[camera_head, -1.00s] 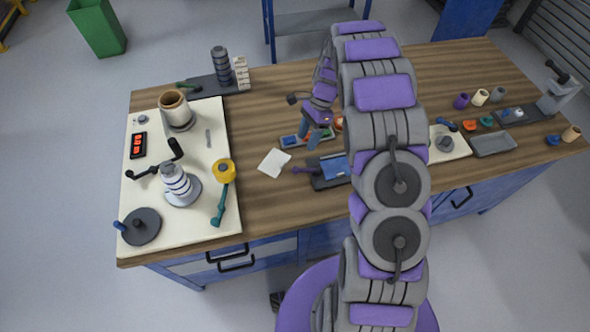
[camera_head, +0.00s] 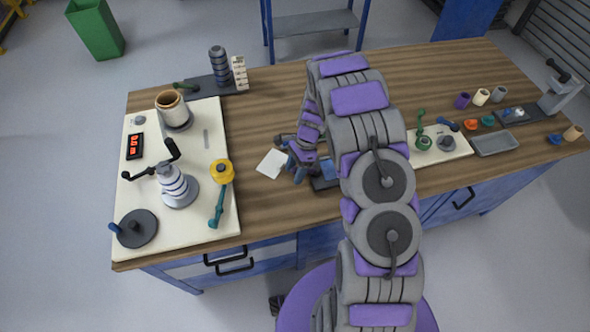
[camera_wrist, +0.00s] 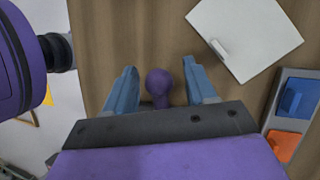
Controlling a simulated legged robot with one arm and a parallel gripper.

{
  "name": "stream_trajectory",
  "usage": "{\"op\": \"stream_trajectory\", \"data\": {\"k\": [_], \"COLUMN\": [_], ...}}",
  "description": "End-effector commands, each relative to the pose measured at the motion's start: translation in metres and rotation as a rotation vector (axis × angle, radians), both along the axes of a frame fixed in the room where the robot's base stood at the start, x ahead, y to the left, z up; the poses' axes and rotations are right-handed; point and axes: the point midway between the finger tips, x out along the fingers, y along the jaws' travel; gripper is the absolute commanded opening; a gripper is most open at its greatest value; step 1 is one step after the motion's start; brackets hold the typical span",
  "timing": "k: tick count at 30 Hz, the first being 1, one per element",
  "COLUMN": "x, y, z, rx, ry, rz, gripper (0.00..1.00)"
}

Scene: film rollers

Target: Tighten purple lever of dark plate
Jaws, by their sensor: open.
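The purple lever (camera_wrist: 159,84) shows in the wrist view as a round knob on a short stem, between the two blue fingers of my gripper (camera_wrist: 162,84). The fingers are apart, with visible space on both sides of the knob. The lower part of the lever is hidden behind my gripper body. In the head view my gripper (camera_head: 300,170) is low over the middle of the table. The dark plate (camera_head: 322,184) lies there with a blue part on it, mostly covered by my arm.
A white card (camera_wrist: 243,35) lies close to my gripper, also visible in the head view (camera_head: 272,163). A tray with blue and orange parts (camera_wrist: 290,115) is at the right in the wrist view. A cream board (camera_head: 150,230) with rollers fills the table's left end.

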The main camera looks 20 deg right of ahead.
Motion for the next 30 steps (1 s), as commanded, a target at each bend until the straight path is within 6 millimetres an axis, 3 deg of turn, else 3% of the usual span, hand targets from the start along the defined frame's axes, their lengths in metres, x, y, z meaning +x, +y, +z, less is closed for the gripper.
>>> {"op": "stream_trajectory", "data": {"k": [5,22,30], "x": [0.0004,0.0005,0.0005], "y": [0.0000,-0.0001,-0.0001], "z": [0.0004,0.0006,0.0006], "rx": [0.000,0.000,0.000], "ry": [-0.001,-0.001,-0.001], "rz": [0.000,0.000,0.000], "gripper": [0.55,0.00,0.00]}}
